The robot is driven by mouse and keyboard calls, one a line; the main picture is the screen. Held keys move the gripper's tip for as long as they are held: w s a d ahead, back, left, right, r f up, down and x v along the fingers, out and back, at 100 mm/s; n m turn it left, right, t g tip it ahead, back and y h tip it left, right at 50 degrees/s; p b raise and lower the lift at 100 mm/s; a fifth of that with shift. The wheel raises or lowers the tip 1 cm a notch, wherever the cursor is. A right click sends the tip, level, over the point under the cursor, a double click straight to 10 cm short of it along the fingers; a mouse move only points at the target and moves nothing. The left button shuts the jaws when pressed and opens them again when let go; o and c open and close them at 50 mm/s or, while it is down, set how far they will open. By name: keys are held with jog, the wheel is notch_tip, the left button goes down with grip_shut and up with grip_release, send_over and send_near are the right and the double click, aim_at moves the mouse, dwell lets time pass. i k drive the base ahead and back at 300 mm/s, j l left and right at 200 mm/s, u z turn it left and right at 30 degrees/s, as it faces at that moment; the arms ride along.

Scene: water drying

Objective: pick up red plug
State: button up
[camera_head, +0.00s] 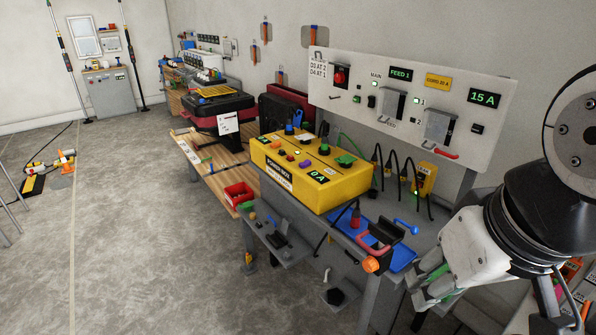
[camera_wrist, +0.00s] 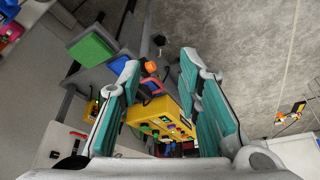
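A small red upright piece (camera_head: 355,218), which looks like the red plug, stands on the blue tray (camera_head: 403,258) in front of the yellow box (camera_head: 310,180). It is small, so I cannot be sure of its shape. A black device with a curved red handle (camera_head: 373,246) and an orange knob (camera_head: 371,264) is just right of it. My gripper (camera_head: 428,284) is at the lower right, apart from the tray. In the wrist view my gripper (camera_wrist: 159,62) is open and empty, with the orange knob (camera_wrist: 151,67) and yellow box (camera_wrist: 155,115) seen between its fingers; I cannot single out the plug there.
A white panel (camera_head: 490,119) with switches and displays stands behind the bench. Black cables and a yellow adapter (camera_head: 424,180) are right of the yellow box. A red bin (camera_head: 238,195) sits to its left. A low grey shelf (camera_head: 290,252) juts out in front. The floor at left is mostly open.

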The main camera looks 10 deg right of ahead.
aim_at(355, 224)
jog(key=i+j, duration=0.25)
jog(key=i, duration=0.25)
jog(key=i+j+z, duration=0.1)
jog(key=i+j, duration=0.2)
jog(key=i, duration=0.15)
